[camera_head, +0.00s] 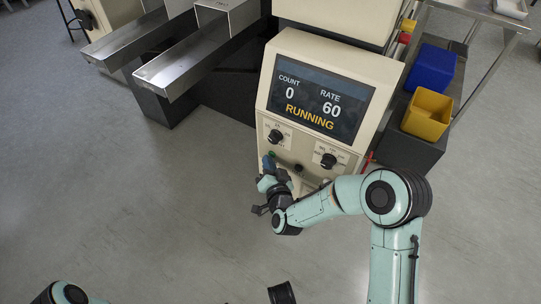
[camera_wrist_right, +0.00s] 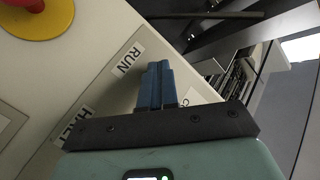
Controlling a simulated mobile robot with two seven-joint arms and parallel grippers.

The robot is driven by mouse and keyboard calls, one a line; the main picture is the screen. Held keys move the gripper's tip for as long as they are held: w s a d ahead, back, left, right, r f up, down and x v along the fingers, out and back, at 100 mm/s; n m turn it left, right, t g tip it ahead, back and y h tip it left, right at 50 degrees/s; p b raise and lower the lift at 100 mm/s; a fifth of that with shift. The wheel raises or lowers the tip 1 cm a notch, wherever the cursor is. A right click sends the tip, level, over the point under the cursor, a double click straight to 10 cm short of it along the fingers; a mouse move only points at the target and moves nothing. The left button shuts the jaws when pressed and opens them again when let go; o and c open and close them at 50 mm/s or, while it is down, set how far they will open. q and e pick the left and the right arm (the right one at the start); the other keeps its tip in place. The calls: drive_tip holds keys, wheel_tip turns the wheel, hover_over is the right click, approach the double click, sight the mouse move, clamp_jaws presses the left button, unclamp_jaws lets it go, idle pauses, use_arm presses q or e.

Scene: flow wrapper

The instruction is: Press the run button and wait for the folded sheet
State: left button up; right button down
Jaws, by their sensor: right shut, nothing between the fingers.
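The control panel (camera_head: 318,125) stands in front of me, and its screen (camera_head: 317,97) reads COUNT 0, RATE 60 and RUNNING. My right gripper (camera_head: 268,162) is at the panel's lower left, by a small green spot (camera_head: 271,153). In the right wrist view, its blue fingers (camera_wrist_right: 155,85) are shut and empty, with their tips beside the RUN label (camera_wrist_right: 128,58). The run button itself is not clear behind the fingers, and I cannot tell whether they touch it. The HALT label (camera_wrist_right: 75,122) is nearby. My left gripper is out of view.
Two dark dials (camera_head: 275,135) (camera_head: 328,160) sit below the screen. A red stop button on a yellow disc (camera_wrist_right: 38,20) is close by in the wrist view. Metal chutes (camera_head: 195,50) extend to the left. Blue (camera_head: 432,68) and yellow (camera_head: 427,113) bins stand right.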

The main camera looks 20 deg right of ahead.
drive_tip(key=shift+s+a, duration=0.55)
drive_tip(key=shift+a, duration=0.05)
drive_tip(key=shift+s+a, duration=0.75)
drive_tip(key=shift+a, duration=0.25)
drive_tip(key=shift+s+a, duration=0.75)
drive_tip(key=shift+a, duration=0.25)
